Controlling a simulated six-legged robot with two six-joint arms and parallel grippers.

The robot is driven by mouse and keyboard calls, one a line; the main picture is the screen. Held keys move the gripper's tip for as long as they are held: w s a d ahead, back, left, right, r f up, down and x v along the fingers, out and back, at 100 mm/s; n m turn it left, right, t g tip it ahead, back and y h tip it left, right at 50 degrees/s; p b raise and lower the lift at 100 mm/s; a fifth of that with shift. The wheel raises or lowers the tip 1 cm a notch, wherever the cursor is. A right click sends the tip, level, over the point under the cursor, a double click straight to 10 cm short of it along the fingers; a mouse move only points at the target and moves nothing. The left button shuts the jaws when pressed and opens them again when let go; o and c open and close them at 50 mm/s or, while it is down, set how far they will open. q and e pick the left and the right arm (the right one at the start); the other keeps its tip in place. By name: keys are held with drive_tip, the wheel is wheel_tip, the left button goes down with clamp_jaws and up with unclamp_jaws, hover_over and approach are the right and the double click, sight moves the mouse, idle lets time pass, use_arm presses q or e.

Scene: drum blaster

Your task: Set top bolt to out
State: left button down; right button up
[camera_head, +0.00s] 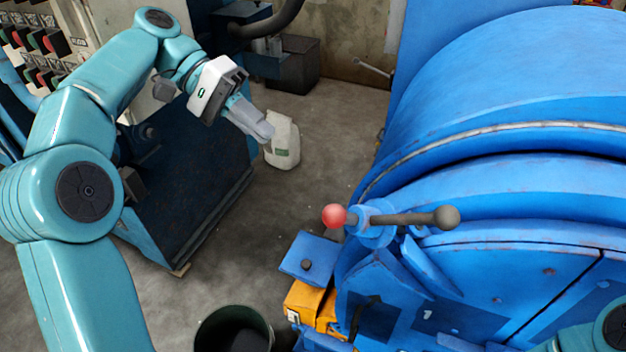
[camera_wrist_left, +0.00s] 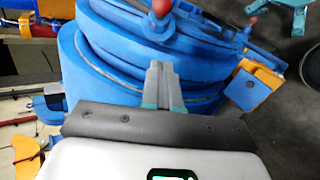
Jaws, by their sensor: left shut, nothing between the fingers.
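In the head view a bolt handle (camera_head: 405,218) with a red ball (camera_head: 334,216) at its left end and a dark ball at its right end sits on the blue drum machine (camera_head: 500,190). I cannot tell whether this is the top bolt. In the left wrist view the blue machine shows two red balls, one at the top middle (camera_wrist_left: 162,8) and one at the right (camera_wrist_left: 253,20). My left gripper (camera_head: 264,130) is shut and empty, up and left of the handle, clear of it. Its fingers (camera_wrist_left: 164,85) touch together in the wrist view. My right gripper is out of view.
A white jug (camera_head: 283,142) stands on the floor beyond my left gripper. A dark bin (camera_head: 234,330) is at the bottom. An orange block (camera_head: 305,303) sits at the machine's lower left. Open floor lies between the dark cabinet (camera_head: 185,165) and the machine.

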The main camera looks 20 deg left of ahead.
use_arm(q)
drive_tip(key=s+x, duration=0.3)
drive_tip(key=x, duration=0.9)
drive_tip(key=shift+d, duration=0.45)
drive_tip(key=shift+w, duration=0.1)
